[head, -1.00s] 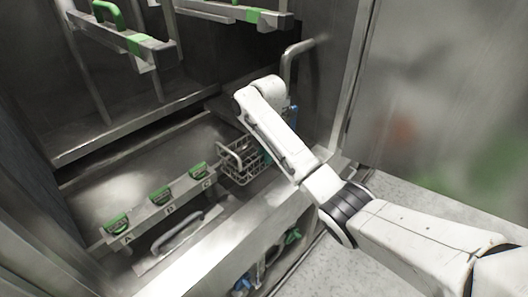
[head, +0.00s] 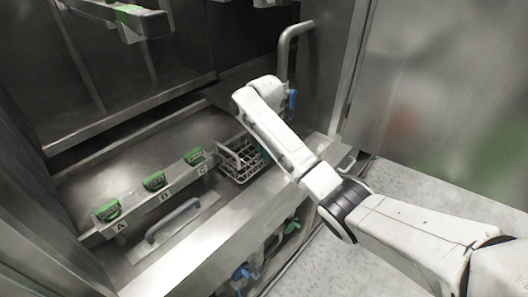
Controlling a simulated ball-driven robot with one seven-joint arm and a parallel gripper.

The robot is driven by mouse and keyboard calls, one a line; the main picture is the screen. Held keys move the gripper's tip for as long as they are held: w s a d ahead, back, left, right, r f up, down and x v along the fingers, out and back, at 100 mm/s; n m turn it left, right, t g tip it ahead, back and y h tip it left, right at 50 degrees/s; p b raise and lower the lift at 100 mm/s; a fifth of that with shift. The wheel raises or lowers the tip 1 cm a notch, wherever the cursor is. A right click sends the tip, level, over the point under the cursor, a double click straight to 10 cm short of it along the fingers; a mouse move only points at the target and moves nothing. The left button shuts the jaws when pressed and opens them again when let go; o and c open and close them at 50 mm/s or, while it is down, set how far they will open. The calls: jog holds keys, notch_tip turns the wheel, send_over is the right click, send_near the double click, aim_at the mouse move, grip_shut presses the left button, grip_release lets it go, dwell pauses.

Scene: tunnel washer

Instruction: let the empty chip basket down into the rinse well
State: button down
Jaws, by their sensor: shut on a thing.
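The empty chip basket (head: 238,163), an open wire basket, is at the right end of the metal counter, beside my arm (head: 275,130). I see its bars and open top, and no chips in it. My gripper is hidden behind my arm's bent white end, right against the basket, and it holds the basket. A teal-green piece (head: 265,153) shows between arm and basket; I cannot tell what it belongs to. The rinse well's edge is not clear under the basket, so I cannot tell how deep the basket sits.
A ledge with green clips (head: 154,181) marked A, B, C runs left of the basket. A grey bar handle (head: 174,220) sits on the counter in front. A bent metal pipe (head: 286,52) stands behind my arm. Blue and green items (head: 285,232) hang below the counter edge.

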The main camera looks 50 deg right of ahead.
aim_at(264, 165)
jog(key=shift+f+b, duration=1.1)
jog(key=shift+f, duration=1.1)
jog(key=c, duration=1.1)
grip_release()
jog(key=shift+f, duration=0.1)
notch_tip(264, 165, up, 9)
jog(key=shift+r+p, duration=0.15)
jog(key=shift+p, duration=0.9)
jog(key=shift+r+p, duration=0.75)
jog(key=shift+r, duration=0.05)
